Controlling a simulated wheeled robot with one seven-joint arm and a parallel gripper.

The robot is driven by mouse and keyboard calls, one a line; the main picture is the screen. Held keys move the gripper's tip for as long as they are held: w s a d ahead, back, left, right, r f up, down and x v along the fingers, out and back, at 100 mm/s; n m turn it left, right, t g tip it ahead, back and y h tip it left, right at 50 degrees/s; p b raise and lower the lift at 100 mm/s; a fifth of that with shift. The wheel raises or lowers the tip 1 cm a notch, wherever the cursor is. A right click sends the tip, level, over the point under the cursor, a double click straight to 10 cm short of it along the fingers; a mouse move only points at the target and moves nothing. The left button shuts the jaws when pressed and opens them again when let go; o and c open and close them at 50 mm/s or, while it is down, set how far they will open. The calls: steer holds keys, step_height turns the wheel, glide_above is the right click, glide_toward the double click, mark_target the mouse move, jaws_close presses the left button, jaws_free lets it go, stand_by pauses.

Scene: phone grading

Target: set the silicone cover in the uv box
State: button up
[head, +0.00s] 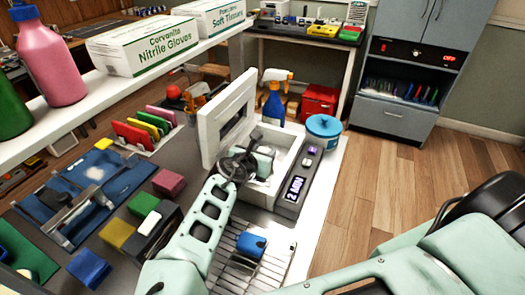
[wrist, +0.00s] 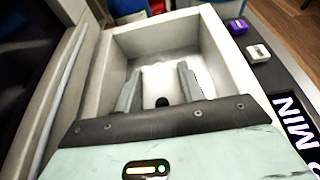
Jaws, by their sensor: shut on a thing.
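The UV box (head: 291,158) is white and stands open on the bench, its windowed lid (head: 208,135) raised on the left side. In the wrist view the box's pale inner walls (wrist: 215,45) surround my fingers. My gripper (head: 262,166) reaches down into the box; in the wrist view my gripper (wrist: 160,82) has its two grey fingers apart, shut on a pale thing between them. This looks like the silicone cover (wrist: 163,78), whitish with a small dark spot at its near end. Its outline blends with the box floor, so I cannot tell whether it touches the floor. In the head view my arm hides it.
A control strip (head: 297,186) with a lit display runs along the box's right side. A blue-lidded tub (head: 323,127) and an orange-topped spray bottle (head: 274,100) stand behind. A slatted rack (head: 235,270) holding a blue block (head: 251,245) lies in front.

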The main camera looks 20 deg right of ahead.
steer(key=shift+f, duration=0.2)
stand_by(1.0)
steer(key=o, duration=1)
steer(key=shift+o, duration=0.2)
steer(key=shift+r, duration=0.1)
step_height(320, 180, up, 10)
steer(key=shift+f, duration=0.1)
